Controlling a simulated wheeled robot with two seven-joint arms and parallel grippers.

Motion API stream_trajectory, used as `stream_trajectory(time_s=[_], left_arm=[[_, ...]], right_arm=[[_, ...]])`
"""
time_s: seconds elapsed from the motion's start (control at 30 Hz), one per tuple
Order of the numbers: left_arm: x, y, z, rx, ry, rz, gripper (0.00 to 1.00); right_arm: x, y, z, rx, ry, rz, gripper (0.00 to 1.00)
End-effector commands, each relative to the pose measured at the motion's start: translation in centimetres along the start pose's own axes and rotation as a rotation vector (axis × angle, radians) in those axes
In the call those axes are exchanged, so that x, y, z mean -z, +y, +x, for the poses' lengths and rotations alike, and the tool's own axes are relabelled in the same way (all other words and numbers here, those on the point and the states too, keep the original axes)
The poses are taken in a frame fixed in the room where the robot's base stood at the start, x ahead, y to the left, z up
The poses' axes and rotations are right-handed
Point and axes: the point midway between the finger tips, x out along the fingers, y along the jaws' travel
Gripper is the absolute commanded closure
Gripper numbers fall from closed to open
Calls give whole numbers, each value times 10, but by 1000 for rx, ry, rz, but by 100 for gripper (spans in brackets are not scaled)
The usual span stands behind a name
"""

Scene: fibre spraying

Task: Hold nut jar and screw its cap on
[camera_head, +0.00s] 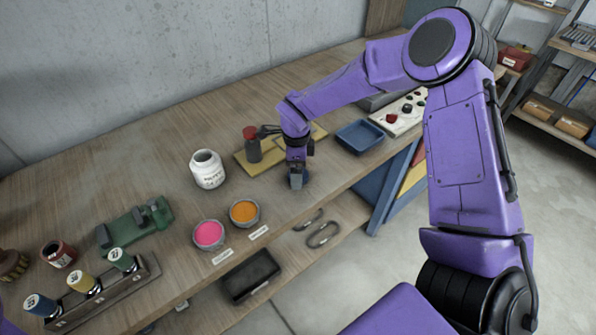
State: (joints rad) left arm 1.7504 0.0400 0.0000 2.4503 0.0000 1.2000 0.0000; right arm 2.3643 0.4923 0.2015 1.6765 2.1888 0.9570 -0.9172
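A white jar (208,172) with dark print stands upright on the wooden workbench (180,125); its mouth is open and has no cap on it. My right gripper (297,184) points down at the bench top, to the right of the jar and apart from it. A small dark bluish round thing (305,177) shows partly behind the fingertips; it may be the cap, but the fingers hide most of it. I cannot tell whether the fingers are closed on it. My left gripper is not in view.
Pink (209,234) and orange (244,212) bowls stand in front of the jar. A dark red-topped bottle (252,144) on a yellow board (262,162) and a blue tray (360,137) lie behind. A green tool (136,226) and a spool rack (105,295) stand left.

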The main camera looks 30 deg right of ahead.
Motion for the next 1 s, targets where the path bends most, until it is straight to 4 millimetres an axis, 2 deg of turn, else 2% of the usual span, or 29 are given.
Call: stream_trajectory(time_s=[0.1, 0.4, 0.43, 0.6, 1.0], left_arm=[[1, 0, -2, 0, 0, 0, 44], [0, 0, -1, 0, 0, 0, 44], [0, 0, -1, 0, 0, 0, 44], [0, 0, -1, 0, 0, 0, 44], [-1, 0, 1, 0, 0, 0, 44]], right_arm=[[0, 0, 8, 0, 1, 0, 7], [0, 0, 9, 1, 0, 1, 7], [0, 0, 9, 1, 0, 1, 11], [0, 0, 9, 1, 0, 0, 65], [0, 0, 6, 2, -2, 0, 66]])
